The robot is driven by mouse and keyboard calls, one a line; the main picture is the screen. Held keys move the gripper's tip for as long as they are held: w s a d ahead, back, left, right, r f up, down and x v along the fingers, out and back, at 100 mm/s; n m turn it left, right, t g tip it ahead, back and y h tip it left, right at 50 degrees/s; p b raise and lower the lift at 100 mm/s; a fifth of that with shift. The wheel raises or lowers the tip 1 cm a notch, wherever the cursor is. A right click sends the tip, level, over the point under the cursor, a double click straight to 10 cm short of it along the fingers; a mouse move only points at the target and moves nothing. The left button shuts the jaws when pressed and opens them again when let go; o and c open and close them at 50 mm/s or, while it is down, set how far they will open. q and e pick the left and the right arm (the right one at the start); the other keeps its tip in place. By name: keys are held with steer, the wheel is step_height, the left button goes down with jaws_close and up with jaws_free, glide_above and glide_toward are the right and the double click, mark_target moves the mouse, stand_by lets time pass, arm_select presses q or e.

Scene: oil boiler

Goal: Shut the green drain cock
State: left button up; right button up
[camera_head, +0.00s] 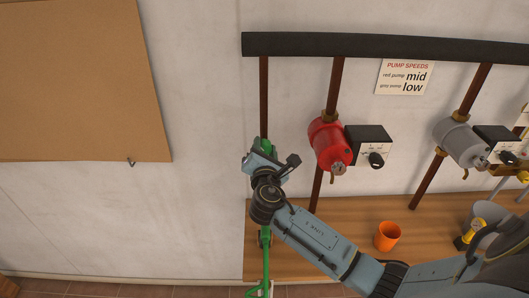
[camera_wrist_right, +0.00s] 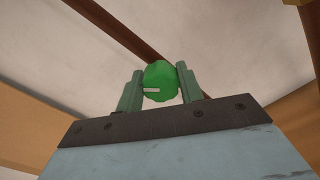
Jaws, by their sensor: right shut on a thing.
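The green drain cock's round knob (camera_wrist_right: 160,80) sits between the two fingers of my right gripper (camera_wrist_right: 160,88) in the right wrist view. The fingers are shut on it, and a pale mark shows on its face. In the head view my right gripper (camera_head: 266,155) is at the vertical pipe on the left, over the green fitting (camera_head: 264,146), and hides most of the cock. A green hose or pipe (camera_head: 265,262) runs down below the gripper. My left gripper is not in view.
A red pump (camera_head: 329,144) with a black control box (camera_head: 368,146) is just right of my gripper. A grey pump (camera_head: 461,142) is further right. An orange cup (camera_head: 387,236) stands on the wooden shelf (camera_head: 345,212). A sign (camera_head: 404,77) hangs above.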

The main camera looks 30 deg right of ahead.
steer(key=m+b, duration=0.2)
steer(key=m, duration=0.2)
steer(key=shift+f+m, duration=0.15)
steer(key=shift+m, duration=0.15)
steer(key=shift+d+m+b, duration=0.1)
steer(key=shift+m+b, duration=0.75)
steer(key=shift+m, duration=0.75)
steer(key=o, duration=1)
steer(key=shift+s, duration=0.15)
steer(key=b+v, duration=0.1)
steer(key=v, duration=1.2)
steer(key=shift+b, duration=0.4)
